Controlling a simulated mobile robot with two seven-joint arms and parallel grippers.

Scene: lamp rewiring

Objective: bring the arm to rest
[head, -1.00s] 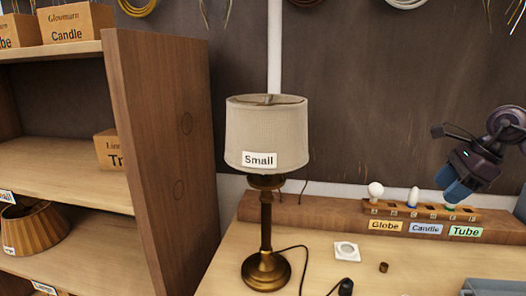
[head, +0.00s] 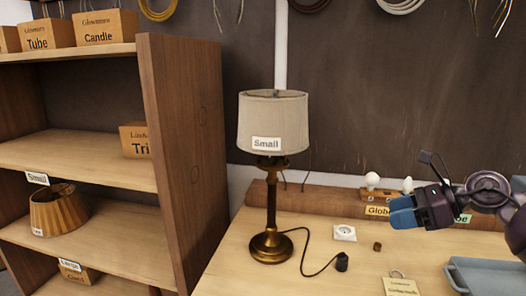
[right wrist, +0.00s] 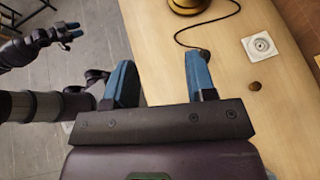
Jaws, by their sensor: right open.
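My right gripper (head: 402,211) is at the right in the head view, above the bench (head: 300,278), with blue fingertips pointing left. In the right wrist view its two fingers (right wrist: 160,72) stand well apart with nothing between them. My left gripper (right wrist: 69,33) shows small at the upper left of the right wrist view, over the floor; its jaw gap is unclear. The lamp (head: 271,200) stands upright on the bench, with a pale shade (head: 272,110) labelled Small. Its cord runs to a dark plug (head: 342,262), beside the white wall-type socket (head: 345,233).
A small brown cap (head: 377,246) lies on the bench. A bulb rack (head: 375,195) is partly hidden behind my right gripper. A blue-grey tray (head: 485,275) and a tag (head: 400,287) are at the front right. A wooden shelf (head: 185,150) with boxes stands left.

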